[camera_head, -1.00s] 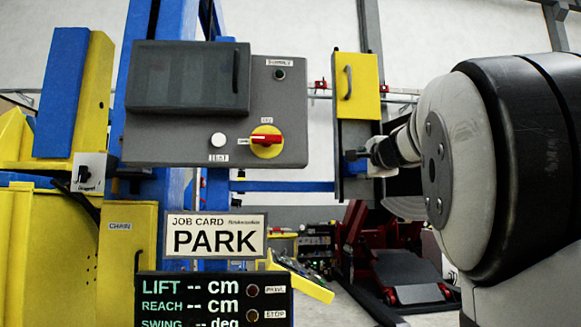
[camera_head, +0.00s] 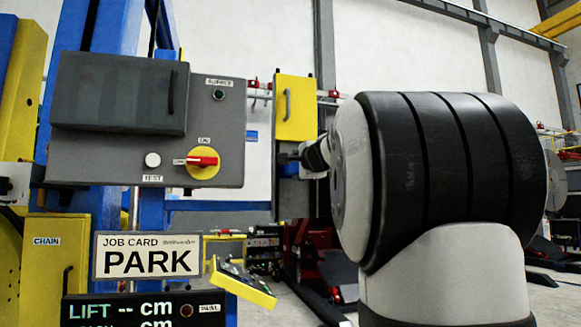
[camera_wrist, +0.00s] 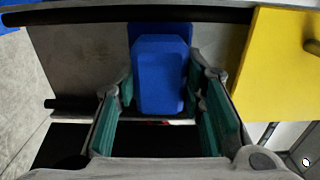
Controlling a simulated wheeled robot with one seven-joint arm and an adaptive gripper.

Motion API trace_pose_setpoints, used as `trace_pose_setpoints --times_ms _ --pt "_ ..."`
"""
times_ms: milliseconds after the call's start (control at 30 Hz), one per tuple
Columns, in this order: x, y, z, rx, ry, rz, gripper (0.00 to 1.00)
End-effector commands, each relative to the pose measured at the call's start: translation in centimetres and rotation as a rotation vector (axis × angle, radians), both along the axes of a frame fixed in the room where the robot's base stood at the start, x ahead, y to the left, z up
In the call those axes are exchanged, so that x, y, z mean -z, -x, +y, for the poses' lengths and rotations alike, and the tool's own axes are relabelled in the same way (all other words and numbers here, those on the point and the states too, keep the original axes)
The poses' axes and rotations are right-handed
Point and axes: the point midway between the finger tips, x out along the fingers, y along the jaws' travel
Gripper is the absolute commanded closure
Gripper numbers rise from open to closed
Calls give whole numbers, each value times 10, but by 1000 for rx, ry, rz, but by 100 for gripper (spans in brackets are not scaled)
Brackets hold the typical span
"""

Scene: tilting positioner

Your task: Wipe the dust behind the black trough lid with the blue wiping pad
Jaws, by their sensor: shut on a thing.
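The blue wiping pad (camera_wrist: 160,75) is between the green-padded fingers of my gripper (camera_wrist: 163,90) in the wrist view, and the gripper is shut on it. A grey panel (camera_wrist: 85,60) lies behind the pad, with a black bar along its top edge. A black surface (camera_wrist: 165,140) shows between and below the fingers; I cannot tell if it is the trough lid. No dust is clear to see. In the head view the end of my arm (camera_head: 315,157) is small and partly hidden by my large arm joint, just below a yellow box.
The yellow box (camera_head: 295,105) with a handle also shows at the right of the wrist view (camera_wrist: 280,80). A grey control box (camera_head: 120,163) with a dark cover and red-yellow knob stands left. A PARK job card (camera_head: 147,263) hangs below it. Red and black equipment stands behind.

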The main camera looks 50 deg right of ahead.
Motion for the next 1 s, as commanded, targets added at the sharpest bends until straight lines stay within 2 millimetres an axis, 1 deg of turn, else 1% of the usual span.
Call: trace_pose_setpoints --times_ms 33,200,400,667,1000 --pt "-6 1 1 -2 -1 -1 90" --pt "-15 1 1 -3 -1 -1 90" --pt "-23 2 1 -1 0 0 90" --pt "-20 -3 0 -1 -1 -1 90" --pt "-3 -3 0 0 -1 0 90"
